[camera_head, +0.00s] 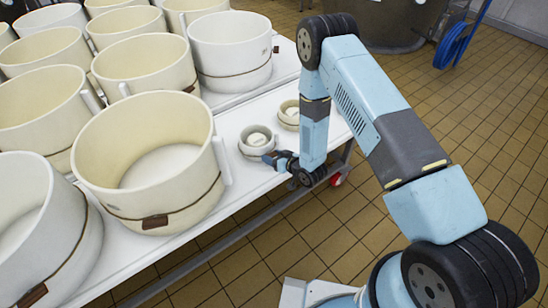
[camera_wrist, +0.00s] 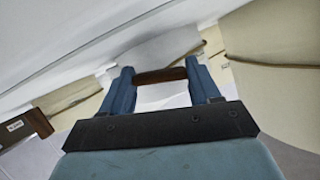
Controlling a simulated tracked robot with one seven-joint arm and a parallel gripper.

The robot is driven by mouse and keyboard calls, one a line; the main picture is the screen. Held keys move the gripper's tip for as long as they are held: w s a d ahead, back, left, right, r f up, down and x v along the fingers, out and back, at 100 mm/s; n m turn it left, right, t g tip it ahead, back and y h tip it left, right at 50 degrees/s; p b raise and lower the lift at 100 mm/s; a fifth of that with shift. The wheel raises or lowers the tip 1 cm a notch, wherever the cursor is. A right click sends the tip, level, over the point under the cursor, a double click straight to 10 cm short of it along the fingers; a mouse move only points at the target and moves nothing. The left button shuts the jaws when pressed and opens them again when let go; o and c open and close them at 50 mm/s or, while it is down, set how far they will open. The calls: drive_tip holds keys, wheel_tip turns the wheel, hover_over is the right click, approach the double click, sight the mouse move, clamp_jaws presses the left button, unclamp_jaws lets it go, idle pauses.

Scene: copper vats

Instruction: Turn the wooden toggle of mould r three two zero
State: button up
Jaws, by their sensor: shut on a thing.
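My gripper (camera_head: 272,158) is low at the near edge of the white table, beside a small white mould (camera_head: 258,141). In the wrist view, my gripper (camera_wrist: 160,84) has its two blue fingers at the ends of a dark brown wooden toggle (camera_wrist: 160,75), shut on it. A pale mould wall (camera_wrist: 160,50) shows behind the toggle. I cannot read a number on the held toggle, and it is hidden in the head view. Another brown toggle (camera_wrist: 38,123) with a small white label at the left of the wrist view is too small to read.
A large cream mould (camera_head: 150,160) with a band and brown toggle (camera_head: 155,222) stands left of my gripper. Several similar moulds fill the white table (camera_head: 120,262). A second small mould (camera_head: 289,112) stands behind.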

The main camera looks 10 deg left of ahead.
drive_tip(key=shift+n+t+h, duration=0.4)
drive_tip(key=shift+n, duration=0.5)
drive_tip(key=o, duration=0.8)
drive_tip(key=v, duration=1.3)
drive_tip(key=shift+s+d, duration=0.15)
drive_tip(key=shift+s, duration=0.3)
